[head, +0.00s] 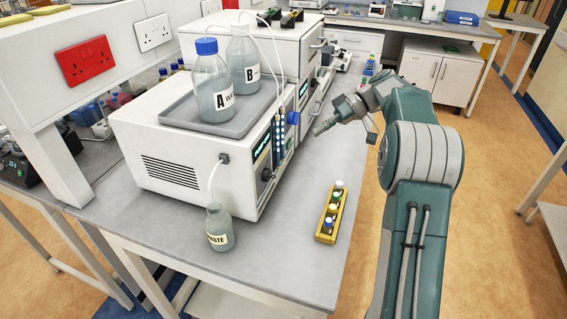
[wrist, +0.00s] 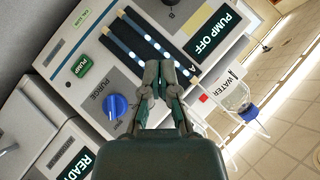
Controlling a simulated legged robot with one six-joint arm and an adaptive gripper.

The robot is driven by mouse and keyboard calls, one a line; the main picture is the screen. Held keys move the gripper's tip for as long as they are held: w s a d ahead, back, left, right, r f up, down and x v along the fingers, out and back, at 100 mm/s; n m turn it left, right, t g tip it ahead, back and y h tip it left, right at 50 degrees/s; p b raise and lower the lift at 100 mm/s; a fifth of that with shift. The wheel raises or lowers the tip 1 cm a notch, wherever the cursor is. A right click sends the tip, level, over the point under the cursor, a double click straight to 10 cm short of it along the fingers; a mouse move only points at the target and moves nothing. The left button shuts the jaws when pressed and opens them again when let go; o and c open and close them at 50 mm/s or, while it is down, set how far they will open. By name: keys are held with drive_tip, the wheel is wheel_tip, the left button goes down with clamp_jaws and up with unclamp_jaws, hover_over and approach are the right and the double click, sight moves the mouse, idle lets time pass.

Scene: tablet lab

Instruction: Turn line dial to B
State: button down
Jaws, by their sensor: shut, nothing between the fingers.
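The stacked white instrument (head: 185,165) stands on the bench in the head view. On its front is a dark round dial (head: 267,175), low on the panel; its pointer is too small to read. In the wrist view, a dark dial (wrist: 172,3) is partly cut off at the top edge, on a grey patch beside the "PUMP OFF" display (wrist: 213,35); its setting does not show. My gripper (head: 318,130) is in front of the instrument, to the right of the panel and apart from the dial. In the wrist view its fingers (wrist: 160,72) are together and empty.
A blue purge knob (wrist: 115,106) and a green pump button (wrist: 82,66) are on the panel. Bottles A (head: 213,88) and B (head: 243,66) stand on the instrument's top tray. A waste bottle (head: 219,228) and yellow vial rack (head: 328,222) stand on the bench.

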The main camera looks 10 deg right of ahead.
approach(269, 176)
drive_tip(key=w+a+f, duration=0.1)
drive_tip(key=w+a, duration=0.1)
drive_tip(key=w, duration=0.1)
drive_tip(key=w+a+f, duration=0.1)
drive_tip(key=w, duration=0.1)
drive_tip(key=shift+a+f, duration=0.25)
drive_tip(key=shift+f, duration=0.05)
drive_tip(key=shift+s+a+f, duration=0.4)
drive_tip(key=shift+s+f, duration=0.2)
drive_tip(key=shift+f, duration=0.05)
drive_tip(key=shift+s+a+f, duration=0.45)
drive_tip(key=shift+s+f, duration=0.15)
drive_tip(key=shift+f, duration=0.1)
